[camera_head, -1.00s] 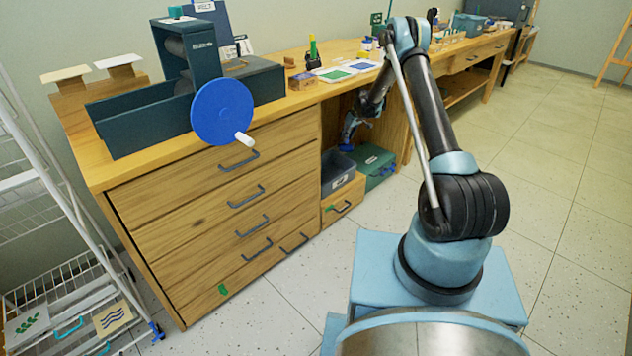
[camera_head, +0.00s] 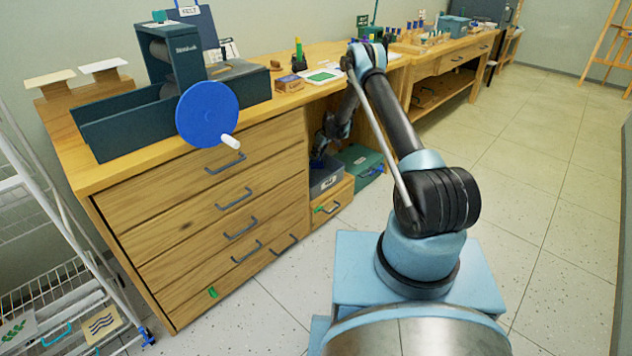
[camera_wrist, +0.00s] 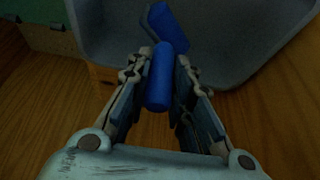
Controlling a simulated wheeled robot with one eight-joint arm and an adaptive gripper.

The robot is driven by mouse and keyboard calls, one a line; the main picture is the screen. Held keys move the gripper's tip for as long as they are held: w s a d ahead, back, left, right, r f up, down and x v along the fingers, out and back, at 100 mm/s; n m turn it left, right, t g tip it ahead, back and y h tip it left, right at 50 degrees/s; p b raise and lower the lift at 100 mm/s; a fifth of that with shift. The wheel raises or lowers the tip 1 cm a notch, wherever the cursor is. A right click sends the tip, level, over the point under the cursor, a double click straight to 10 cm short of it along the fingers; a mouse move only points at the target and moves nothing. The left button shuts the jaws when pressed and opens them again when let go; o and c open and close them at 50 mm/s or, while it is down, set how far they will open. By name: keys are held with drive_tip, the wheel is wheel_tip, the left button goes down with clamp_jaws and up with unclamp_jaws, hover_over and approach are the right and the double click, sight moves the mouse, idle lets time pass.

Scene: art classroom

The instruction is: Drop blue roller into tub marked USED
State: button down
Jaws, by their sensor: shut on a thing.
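My gripper (camera_wrist: 160,85) is shut on a blue roller (camera_wrist: 158,88), which stands between the fingers in the wrist view. A second blue piece (camera_wrist: 168,28) shows beyond it, at another angle; I cannot tell whether it is separate. The grey tub (camera_wrist: 235,68) lies just beyond and below the fingertips. In the head view my gripper (camera_head: 320,148) is in the shaded opening under the bench, over the dark grey tub (camera_head: 324,180). A pale label shows on the tub's front, but its writing is too small to read. The roller is hidden in the head view.
The tub stands on a low wooden drawer box (camera_head: 333,205). A green box (camera_head: 360,165) sits close to its right, also at the wrist view's upper left (camera_wrist: 38,25). The wooden cabinet (camera_head: 215,215) borders the opening on the left. Tiled floor is clear in front.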

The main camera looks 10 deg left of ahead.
drive_tip(key=shift+f, duration=0.7)
drive_tip(key=c, duration=1.3)
unclamp_jaws()
drive_tip(key=shift+c, duration=0.2)
drive_tip(key=v, duration=1.2)
